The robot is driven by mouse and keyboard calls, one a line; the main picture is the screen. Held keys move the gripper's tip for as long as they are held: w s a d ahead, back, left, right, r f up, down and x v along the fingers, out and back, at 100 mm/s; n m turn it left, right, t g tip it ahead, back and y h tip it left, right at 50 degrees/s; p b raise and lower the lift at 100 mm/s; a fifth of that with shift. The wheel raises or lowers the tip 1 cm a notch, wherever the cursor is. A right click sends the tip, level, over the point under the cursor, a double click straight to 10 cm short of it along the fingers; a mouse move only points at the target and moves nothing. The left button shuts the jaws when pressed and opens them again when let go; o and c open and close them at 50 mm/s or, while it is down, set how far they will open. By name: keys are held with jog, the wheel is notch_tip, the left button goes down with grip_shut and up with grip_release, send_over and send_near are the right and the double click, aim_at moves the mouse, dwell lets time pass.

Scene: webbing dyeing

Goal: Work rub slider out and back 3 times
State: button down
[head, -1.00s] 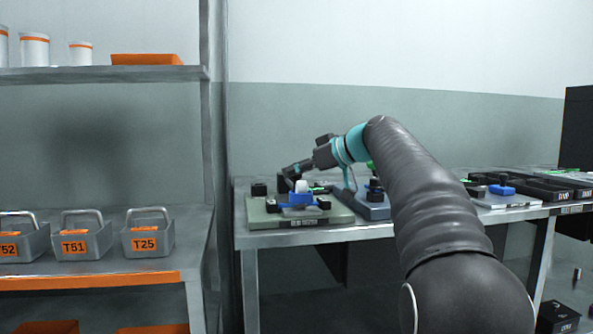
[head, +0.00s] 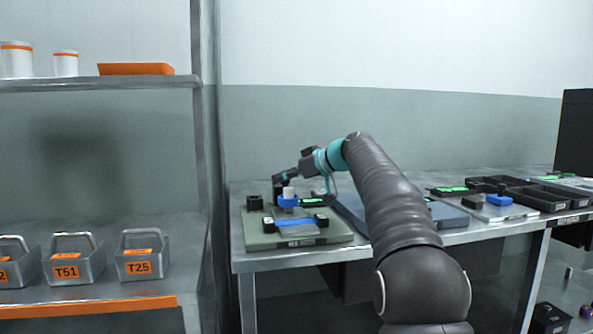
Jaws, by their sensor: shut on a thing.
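My gripper (head: 282,188) reaches down from the right and is shut on the slider's knob. The fingertips are small here and partly merge with the dark parts around them.
A black block (head: 254,202) stands at the base's back left corner. A blue-grey plate (head: 352,212) lies just right of the base, under my arm. Dark trays (head: 530,192) fill the table's right side. A shelf with grey labelled baskets (head: 140,256) stands left.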

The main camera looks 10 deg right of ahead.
jog(key=shift+w+r, duration=0.15)
jog(key=shift+r, duration=0.05)
jog(key=c, duration=1.3)
grip_release()
jog(key=o, duration=0.4)
jog(key=shift+w+a+f, duration=0.1)
jog(key=shift+s+d, duration=0.2)
jog(key=shift+d, duration=0.15)
jog(key=v, duration=1.1)
jog(key=shift+s+d, duration=0.1)
jog(key=shift+s, duration=0.05)
